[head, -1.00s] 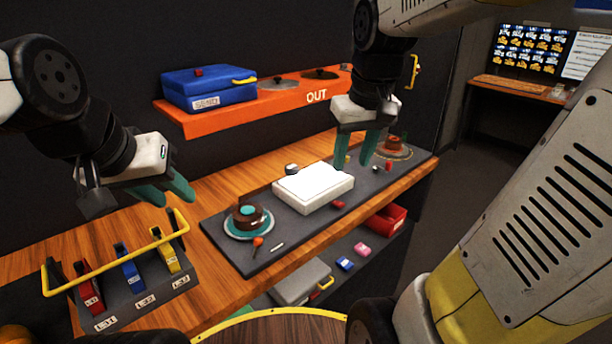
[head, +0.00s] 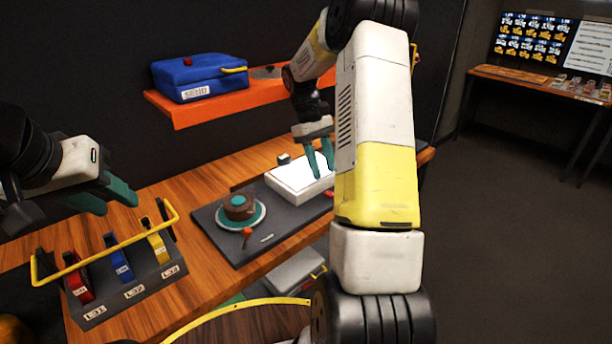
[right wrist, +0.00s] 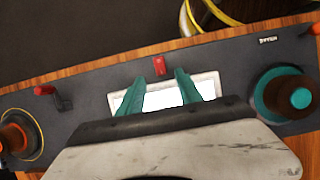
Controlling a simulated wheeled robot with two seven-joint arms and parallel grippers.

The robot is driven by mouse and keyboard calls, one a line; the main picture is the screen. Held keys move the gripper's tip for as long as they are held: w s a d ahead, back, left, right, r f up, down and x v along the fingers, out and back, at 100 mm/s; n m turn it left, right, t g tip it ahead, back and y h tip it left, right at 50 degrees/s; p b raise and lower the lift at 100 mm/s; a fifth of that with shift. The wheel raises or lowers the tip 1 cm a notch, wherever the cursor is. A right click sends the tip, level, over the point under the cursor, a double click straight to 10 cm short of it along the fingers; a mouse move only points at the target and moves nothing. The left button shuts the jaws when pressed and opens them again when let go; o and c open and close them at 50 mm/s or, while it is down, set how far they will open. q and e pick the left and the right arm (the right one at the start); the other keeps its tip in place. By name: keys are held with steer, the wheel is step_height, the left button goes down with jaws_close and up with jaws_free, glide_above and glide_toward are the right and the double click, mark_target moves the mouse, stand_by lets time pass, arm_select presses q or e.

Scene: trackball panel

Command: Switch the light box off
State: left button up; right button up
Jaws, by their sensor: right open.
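The light box (head: 292,180) is a white box with a bright white top, lying on the dark panel in the head view. Its lit face also shows in the right wrist view (right wrist: 165,97). A small red switch (right wrist: 159,65) sits on the panel beside the box's long edge; in the head view it (head: 329,194) is partly hidden by my right arm. My right gripper (head: 321,177) is open and empty, its teal fingers above the box. In the right wrist view its fingertips (right wrist: 169,74) point toward the switch. My left gripper (head: 119,207) is open and empty at the left, near the yellow guard bar.
A plate with a brown and teal round piece (head: 240,208) stands left of the box. Red, blue and yellow levers (head: 122,266) sit behind a yellow bar (head: 110,245). A blue case (head: 198,76) rests on the orange shelf (head: 215,108). A red-handled lever (right wrist: 45,90) shows in the wrist view.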

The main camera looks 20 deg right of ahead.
mark_target(330, 193)
steer(key=x, duration=0.6)
steer(key=shift+s+f, duration=0.1)
steer(key=shift+f, duration=0.1)
steer(key=shift+c, duration=0.2)
